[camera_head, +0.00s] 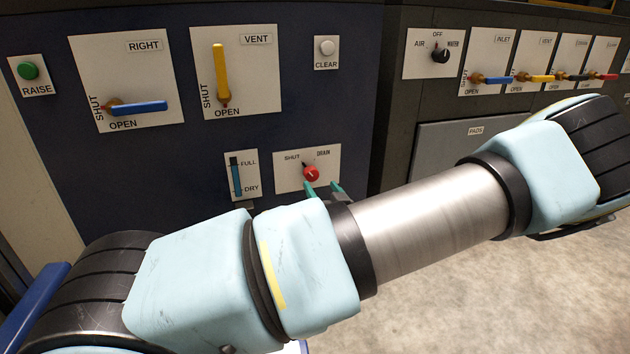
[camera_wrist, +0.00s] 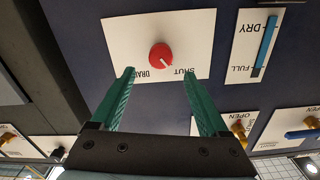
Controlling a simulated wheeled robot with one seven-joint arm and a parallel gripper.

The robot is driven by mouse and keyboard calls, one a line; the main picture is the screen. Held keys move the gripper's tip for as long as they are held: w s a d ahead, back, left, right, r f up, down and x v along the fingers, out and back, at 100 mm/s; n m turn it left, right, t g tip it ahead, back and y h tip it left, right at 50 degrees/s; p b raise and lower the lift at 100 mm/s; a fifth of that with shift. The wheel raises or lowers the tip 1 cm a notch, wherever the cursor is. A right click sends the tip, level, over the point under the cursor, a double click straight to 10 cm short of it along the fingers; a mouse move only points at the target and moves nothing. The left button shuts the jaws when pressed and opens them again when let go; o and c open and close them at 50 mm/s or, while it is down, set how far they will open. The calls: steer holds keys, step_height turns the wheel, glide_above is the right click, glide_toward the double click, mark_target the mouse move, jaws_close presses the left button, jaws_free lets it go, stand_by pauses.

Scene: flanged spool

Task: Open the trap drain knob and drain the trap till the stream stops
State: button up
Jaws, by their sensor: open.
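The red round drain knob (camera_head: 311,173) sits on a white plate marked SHUT and DRAIN on the dark blue panel. It also shows in the wrist view (camera_wrist: 160,56), which is upside down. Its pointer is toward SHUT. My gripper (camera_head: 323,187) is open, with its green fingers just below the knob in the head view. In the wrist view the gripper (camera_wrist: 158,73) has a finger to each side of the knob's line, and both appear apart from it. The level gauge (camera_head: 236,175) beside the plate shows a blue column reaching most of the way toward FULL. No stream is visible.
A blue RIGHT lever (camera_head: 138,107), a yellow VENT lever (camera_head: 221,75), a green RAISE button (camera_head: 28,71) and a CLEAR button (camera_head: 327,47) are on the same panel. More small levers and a black selector (camera_head: 440,56) are on the right panel. The floor at lower right is clear.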

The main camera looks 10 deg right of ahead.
mark_target(313, 175)
steer(key=w, duration=0.2)
steer(key=w+b, duration=0.1)
steer(key=w, duration=0.1)
steer(key=w+a+b, duration=0.1)
steer(key=w, duration=0.2)
steer(key=shift+f, duration=0.15)
steer(key=shift+w, duration=0.55)
steer(key=shift+a, duration=0.1)
jaws_close()
